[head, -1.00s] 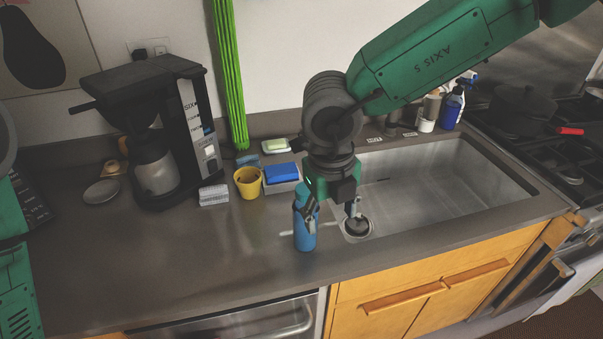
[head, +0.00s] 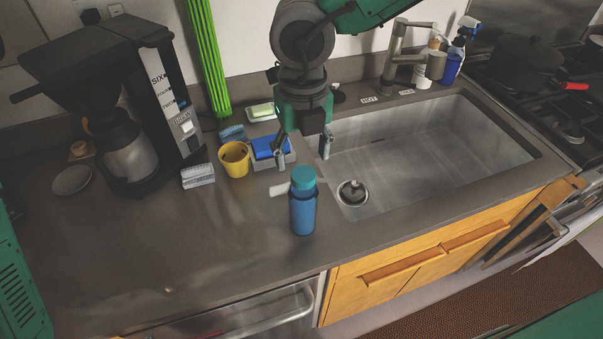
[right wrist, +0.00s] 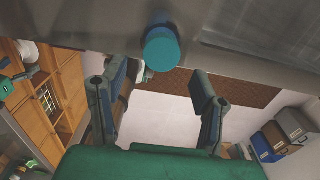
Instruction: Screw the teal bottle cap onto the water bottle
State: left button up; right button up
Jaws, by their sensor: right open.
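The blue water bottle (head: 303,215) stands upright on the counter, just left of the sink. The teal bottle cap (head: 303,180) sits on top of it; how tightly it is threaded cannot be told. My right gripper (head: 303,152) is open and empty, above and behind the cap, with its fingers apart and clear of it. In the right wrist view, the cap (right wrist: 162,48) shows from above, beyond the open fingers of the right gripper (right wrist: 155,92). My left gripper is out of view.
A coffee maker (head: 120,110) stands at the left. The counter's front left is clear.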

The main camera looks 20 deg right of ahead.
aim_at(303, 174)
jog(key=shift+w+d+f+b, duration=0.1)
jog(key=shift+f+b, duration=0.1)
jog(key=shift+f, duration=0.3)
jog(key=shift+w+d+f+b, duration=0.1)
jog(key=shift+f+b, duration=0.05)
jog(key=shift+f, duration=0.3)
jog(key=shift+s+f+b, duration=0.15)
jog(key=shift+f+b, duration=0.2)
jog(key=shift+f, duration=0.3)
jog(key=shift+f+b, duration=0.65)
jog(key=shift+b, duration=0.1)
jog(key=shift+a+f+b, duration=0.2)
jog(key=shift+f+b, duration=0.2)
jog(key=shift+b, duration=0.05)
jog(key=shift+r, duration=0.1)
jog(key=shift+d, duration=0.1)
jog(key=c, duration=1.1)
jog(key=shift+m, duration=1.1)
jog(key=m, duration=0.4)
jog(key=shift+p, duration=0.3)
